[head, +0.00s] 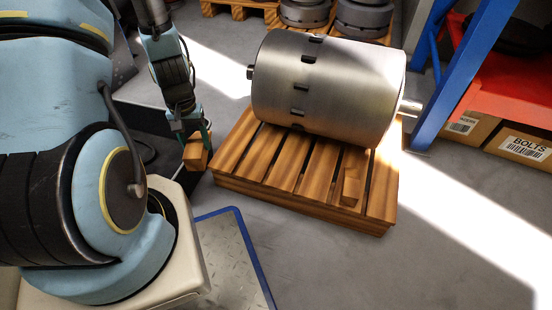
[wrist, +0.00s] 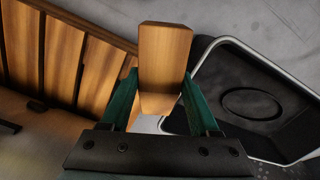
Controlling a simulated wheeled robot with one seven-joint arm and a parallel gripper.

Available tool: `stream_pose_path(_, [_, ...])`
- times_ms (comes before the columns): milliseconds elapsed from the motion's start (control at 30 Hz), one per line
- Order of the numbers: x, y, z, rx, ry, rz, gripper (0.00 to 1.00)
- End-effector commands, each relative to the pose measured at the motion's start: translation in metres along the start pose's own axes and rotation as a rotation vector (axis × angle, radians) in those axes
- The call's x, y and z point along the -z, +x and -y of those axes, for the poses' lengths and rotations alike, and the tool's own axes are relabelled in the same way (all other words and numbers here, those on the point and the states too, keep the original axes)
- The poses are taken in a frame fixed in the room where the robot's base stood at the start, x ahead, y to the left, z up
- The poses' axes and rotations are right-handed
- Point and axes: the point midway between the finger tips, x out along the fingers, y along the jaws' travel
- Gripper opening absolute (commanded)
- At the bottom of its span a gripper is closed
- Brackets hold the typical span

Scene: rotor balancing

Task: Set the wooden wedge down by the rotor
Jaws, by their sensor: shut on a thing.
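The rotor (head: 330,90) is a large grey metal cylinder with dark slots, lying on its side on a wooden pallet (head: 240,178). My gripper (head: 197,143) is just off the pallet's left edge and is shut on a wooden wedge (head: 195,157). In the wrist view the held wedge (wrist: 164,58) stands out between the two green fingers (wrist: 155,98). A second wooden wedge (head: 350,187) sits on the front right of the pallet slats, in front of the rotor. The underside of the rotor is hidden.
A black tray with a pale rim (wrist: 205,42) lies beside the held wedge in the wrist view. Pallet slats left of the second wedge are clear.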

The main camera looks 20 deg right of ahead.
Motion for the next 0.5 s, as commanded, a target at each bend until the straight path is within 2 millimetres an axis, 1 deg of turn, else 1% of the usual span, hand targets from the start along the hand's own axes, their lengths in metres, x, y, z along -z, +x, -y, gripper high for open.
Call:
stream_pose_path(33, [-0.018,0.017,-0.026,-0.003,0.072,0.014,0.00])
stream_pose_path(100, [-0.039,0.035,-0.057,-0.001,0.163,0.013,0.00])
stream_pose_path(200, [-0.068,0.054,-0.092,0.000,0.270,0.011,0.00])
stream_pose_path(300, [-0.090,0.064,-0.116,0.001,0.337,0.006,0.00])
stream_pose_path(400, [-0.104,0.070,-0.130,0.002,0.376,0.004,0.00])
stream_pose_path(500, [-0.109,0.072,-0.138,0.002,0.393,0.000,0.00])
